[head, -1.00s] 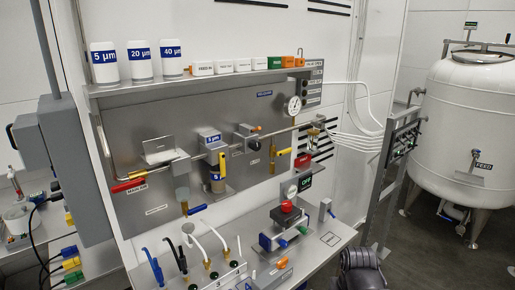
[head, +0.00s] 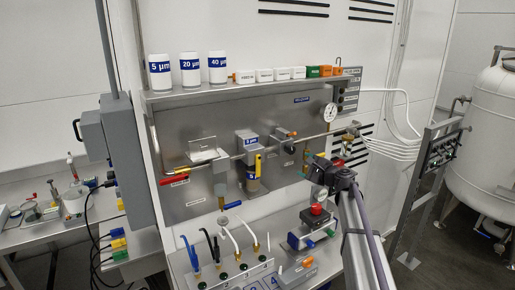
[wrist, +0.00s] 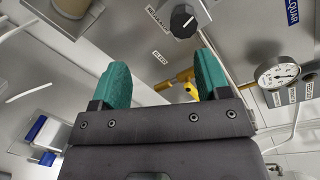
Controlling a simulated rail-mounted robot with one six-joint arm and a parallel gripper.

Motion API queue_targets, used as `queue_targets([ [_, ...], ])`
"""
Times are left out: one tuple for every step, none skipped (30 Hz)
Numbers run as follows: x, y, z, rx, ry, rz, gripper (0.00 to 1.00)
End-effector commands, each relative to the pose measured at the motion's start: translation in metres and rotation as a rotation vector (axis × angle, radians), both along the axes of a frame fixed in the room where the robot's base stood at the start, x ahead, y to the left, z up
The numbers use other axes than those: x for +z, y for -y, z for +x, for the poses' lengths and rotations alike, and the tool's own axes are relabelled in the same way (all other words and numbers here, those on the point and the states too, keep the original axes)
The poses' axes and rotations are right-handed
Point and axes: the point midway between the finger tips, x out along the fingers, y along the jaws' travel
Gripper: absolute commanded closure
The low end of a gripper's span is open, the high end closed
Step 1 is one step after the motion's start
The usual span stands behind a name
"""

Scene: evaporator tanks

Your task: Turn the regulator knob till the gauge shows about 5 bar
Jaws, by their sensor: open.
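The regulator's black knob (head: 289,147) is on the steel panel, right of the filter marked 5 µm. In the wrist view the knob (wrist: 183,21) shows with a pale pointer line, beyond and between my fingertips. My gripper (wrist: 160,80) has two teal fingers spread wide with nothing between them. It is apart from the knob. In the head view my arm's dark end (head: 335,176) is to the right of and below the knob. The round white gauge (head: 329,111) is above the pipe, and it also shows in the wrist view (wrist: 277,73). Its reading is too small to tell.
A yellow valve handle (wrist: 190,88) lies behind my right finger in the wrist view. The 5 µm filter (head: 252,160) hangs left of the regulator. A shelf below holds several hoses and a device with a red knob (head: 316,210).

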Motion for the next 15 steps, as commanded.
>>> queue_targets([
  [0.007,0.008,0.010,-0.054,-0.012,0.109,0.31],
  [0.012,0.012,0.012,-0.085,-0.024,0.173,0.31],
  [0.013,0.015,0.012,-0.110,-0.038,0.219,0.31],
  [0.013,0.015,0.012,-0.116,-0.046,0.229,0.31],
  [0.013,0.015,0.011,-0.115,-0.051,0.234,0.31],
  [0.013,0.015,0.011,-0.114,-0.052,0.235,0.31],
  [0.013,0.014,0.012,-0.113,-0.052,0.233,0.31],
  [0.013,0.014,0.013,-0.112,-0.051,0.233,0.31],
  [0.013,0.012,0.015,-0.112,-0.052,0.232,0.31],
  [0.012,0.011,0.017,-0.111,-0.051,0.232,0.31],
  [0.013,0.010,0.020,-0.110,-0.052,0.231,0.31],
  [0.012,0.007,0.025,-0.110,-0.052,0.230,0.31],
  [0.012,0.004,0.029,-0.109,-0.051,0.231,0.31],
  [0.012,0.001,0.034,-0.109,-0.051,0.230,0.31],
  [0.012,-0.002,0.042,-0.110,-0.051,0.229,0.31],
])
